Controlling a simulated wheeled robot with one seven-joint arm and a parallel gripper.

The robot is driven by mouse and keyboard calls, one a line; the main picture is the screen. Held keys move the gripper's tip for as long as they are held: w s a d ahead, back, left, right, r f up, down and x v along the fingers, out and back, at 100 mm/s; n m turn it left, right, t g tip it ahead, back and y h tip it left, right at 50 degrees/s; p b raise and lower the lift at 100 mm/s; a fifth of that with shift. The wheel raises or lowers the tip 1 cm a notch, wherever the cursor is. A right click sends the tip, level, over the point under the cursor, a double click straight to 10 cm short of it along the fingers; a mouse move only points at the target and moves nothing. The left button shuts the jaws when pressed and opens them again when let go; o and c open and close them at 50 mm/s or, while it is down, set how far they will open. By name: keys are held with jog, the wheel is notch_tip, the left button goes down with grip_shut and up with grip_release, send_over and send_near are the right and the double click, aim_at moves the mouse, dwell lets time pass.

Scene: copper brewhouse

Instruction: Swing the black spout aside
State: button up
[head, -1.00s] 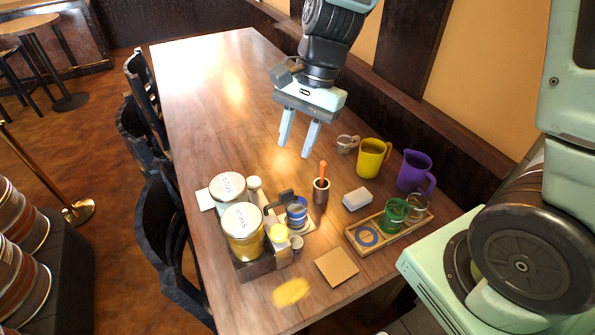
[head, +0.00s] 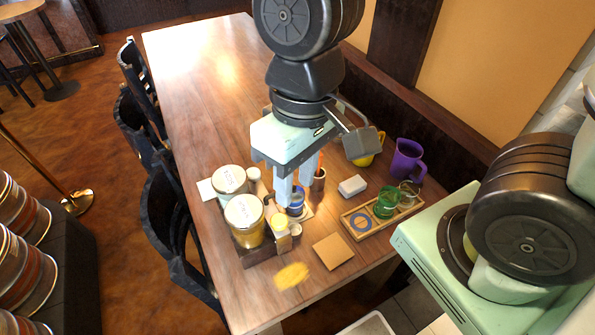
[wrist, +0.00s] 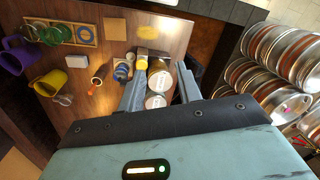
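A small blue-and-white container (head: 297,206) stands beside the jars; it also shows in the wrist view (wrist: 122,72). A small dark part at its top in the wrist view (wrist: 130,57) looks like the black spout, but it is too small to be sure. In the head view my fingers hide most of that spot. My gripper (head: 294,192) hangs above the container and jars, fingers pointing down. Its two fingers are apart with nothing seen between them in grip; the wrist view (wrist: 160,86) shows this gap over the jars.
A brown cup (head: 318,181), white block (head: 352,186), wooden tray (head: 398,214) and purple jug (head: 406,160) are to the right. The far table is clear.

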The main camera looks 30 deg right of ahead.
jog(key=shift+s+r+n, duration=0.2)
jog(key=shift+s+n, duration=0.35)
jog(key=shift+n, duration=0.25)
